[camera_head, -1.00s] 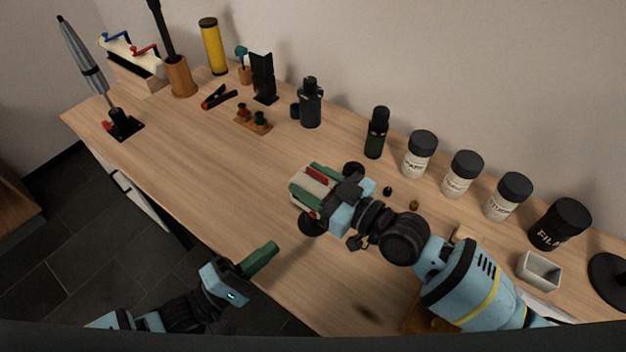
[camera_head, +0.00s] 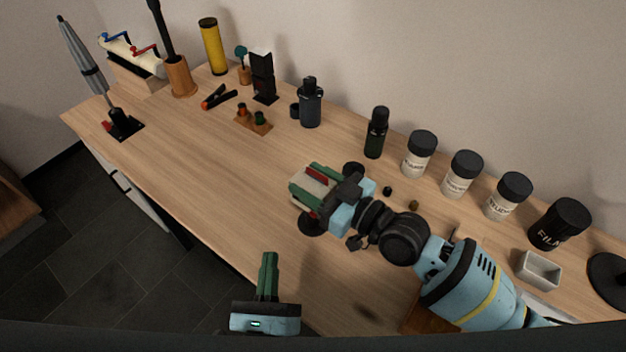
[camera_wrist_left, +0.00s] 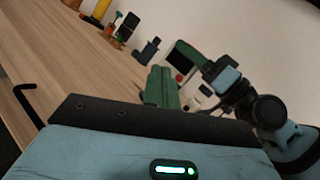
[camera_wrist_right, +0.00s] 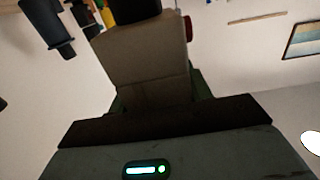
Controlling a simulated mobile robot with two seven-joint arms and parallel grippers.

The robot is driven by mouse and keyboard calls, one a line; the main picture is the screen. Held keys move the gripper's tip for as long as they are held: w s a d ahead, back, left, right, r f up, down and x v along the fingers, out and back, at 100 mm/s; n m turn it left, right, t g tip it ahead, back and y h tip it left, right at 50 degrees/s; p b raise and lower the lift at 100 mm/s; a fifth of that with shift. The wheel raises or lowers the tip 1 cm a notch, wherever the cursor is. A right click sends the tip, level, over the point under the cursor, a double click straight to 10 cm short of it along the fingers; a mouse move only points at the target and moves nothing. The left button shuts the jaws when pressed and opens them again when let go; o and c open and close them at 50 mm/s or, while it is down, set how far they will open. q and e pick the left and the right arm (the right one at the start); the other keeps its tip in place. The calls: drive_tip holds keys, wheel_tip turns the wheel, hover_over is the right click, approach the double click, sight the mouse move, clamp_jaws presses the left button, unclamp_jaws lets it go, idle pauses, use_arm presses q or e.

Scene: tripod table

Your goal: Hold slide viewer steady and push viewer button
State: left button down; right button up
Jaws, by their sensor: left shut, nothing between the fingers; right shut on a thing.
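The slide viewer (camera_head: 305,190) is a cream box with red parts, above the table's middle in the head view. My right gripper (camera_head: 322,184) is shut on it, green fingers along its sides. In the right wrist view, the viewer's cream body (camera_wrist_right: 140,62) fills the middle, with a round red button (camera_wrist_right: 188,28) at its right edge. My left gripper (camera_head: 268,272) is shut and empty near the table's front edge, below and left of the viewer, apart from it. In the left wrist view, its fingers (camera_wrist_left: 160,86) point toward the viewer, whose red button (camera_wrist_left: 179,78) shows just beyond.
Along the wall stand white-labelled jars (camera_head: 460,176), a black film canister (camera_head: 560,224) and dark bottles (camera_head: 376,134). A grey tray (camera_head: 538,270) lies at the right. A clamp (camera_head: 218,98) and wooden stand (camera_head: 253,122) lie farther back. The table (camera_head: 200,165) left of the viewer is clear.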

sight(305, 206)
use_arm(q)
drive_tip(key=shift+w+d, duration=0.9)
drive_tip(key=shift+w, duration=0.25)
drive_tip(key=shift+w+d, duration=0.85)
drive_tip(key=shift+w, duration=0.3)
drive_tip(key=shift+w+d, duration=0.9)
drive_tip(key=shift+w, duration=0.25)
drive_tip(key=shift+w+d, duration=0.1)
drive_tip(key=shift+w+d, duration=0.2)
drive_tip(key=shift+w, duration=0.05)
drive_tip(key=shift+w, duration=0.1)
drive_tip(key=shift+s+a, duration=0.3)
drive_tip(key=shift+s, duration=0.15)
idle(0.3)
drive_tip(key=shift+s+a, duration=0.95)
drive_tip(key=shift+s, duration=0.25)
drive_tip(key=shift+s+a, duration=0.9)
drive_tip(key=shift+s, duration=0.3)
